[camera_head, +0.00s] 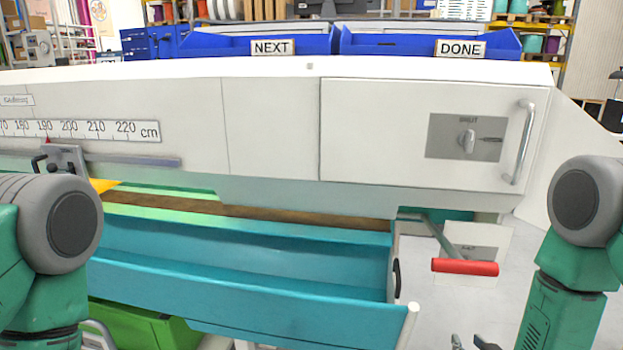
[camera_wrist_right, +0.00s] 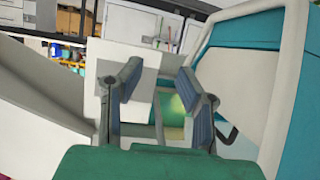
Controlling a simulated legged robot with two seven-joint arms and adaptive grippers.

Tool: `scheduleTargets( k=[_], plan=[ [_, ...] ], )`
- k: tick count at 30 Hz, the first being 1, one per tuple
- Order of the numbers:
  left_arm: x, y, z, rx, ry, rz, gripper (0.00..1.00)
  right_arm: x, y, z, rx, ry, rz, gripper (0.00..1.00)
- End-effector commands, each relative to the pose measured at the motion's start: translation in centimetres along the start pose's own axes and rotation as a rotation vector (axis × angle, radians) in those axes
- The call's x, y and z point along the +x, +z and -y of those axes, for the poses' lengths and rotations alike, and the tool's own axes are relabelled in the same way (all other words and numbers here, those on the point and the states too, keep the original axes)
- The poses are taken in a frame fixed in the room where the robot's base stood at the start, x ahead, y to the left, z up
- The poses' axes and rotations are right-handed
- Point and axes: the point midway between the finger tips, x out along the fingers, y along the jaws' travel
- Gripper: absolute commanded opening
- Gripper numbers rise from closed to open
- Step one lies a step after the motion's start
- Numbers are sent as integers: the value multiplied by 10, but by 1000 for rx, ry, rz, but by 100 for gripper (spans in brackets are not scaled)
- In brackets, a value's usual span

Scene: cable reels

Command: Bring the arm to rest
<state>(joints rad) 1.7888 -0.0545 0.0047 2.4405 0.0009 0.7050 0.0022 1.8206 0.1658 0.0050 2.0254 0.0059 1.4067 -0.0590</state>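My right gripper (camera_head: 472,343) shows only as fingertips at the bottom edge of the head view, below the red handle. In the right wrist view my right gripper (camera_wrist_right: 160,82) is open, with two blue-grey fingers well apart and nothing held between them. My right arm stands at the right side of the head view. My left arm is at the left edge, and its gripper is out of view.
A white machine with a ruler scale (camera_head: 90,129) spans the front. Below it are a teal trough (camera_head: 240,290) and a lever with a red handle (camera_head: 464,267). Blue bins marked NEXT (camera_head: 225,47) and DONE (camera_head: 400,46) stand behind. Floor shows at the lower right.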

Motion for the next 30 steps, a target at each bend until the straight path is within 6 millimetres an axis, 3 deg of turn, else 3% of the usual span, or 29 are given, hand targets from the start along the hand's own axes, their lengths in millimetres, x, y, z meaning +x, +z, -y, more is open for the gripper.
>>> scheduleTargets(
  k=[1, 3, 6, 9, 12, 15, 19, 30],
  plan=[
    [-14, -1, 0, 0, 0, 0, 31, -27, 22, 14, -14, -33, 141, 31],
    [-24, -1, 0, 0, 0, 0, 31, -66, 58, 27, -36, -68, 336, 31],
    [-36, -2, 0, 0, 0, 0, 31, -129, 99, 36, -69, -101, 595, 31],
    [-46, -3, 0, 0, 0, 0, 31, -191, 127, 37, -105, -119, 814, 31],
    [-52, -3, 0, 0, 0, 0, 31, -240, 141, 34, -135, -125, 977, 31],
    [-56, -3, 0, 0, 0, 0, 31, -273, 148, 31, -155, -125, 1080, 31],
    [-57, -3, 0, 0, 0, 0, 31, -290, 152, 28, -165, -123, 1136, 31],
    [-57, -3, 0, 0, 0, 0, 31, -290, 152, 28, -165, -123, 1136, 31]
  ],
)
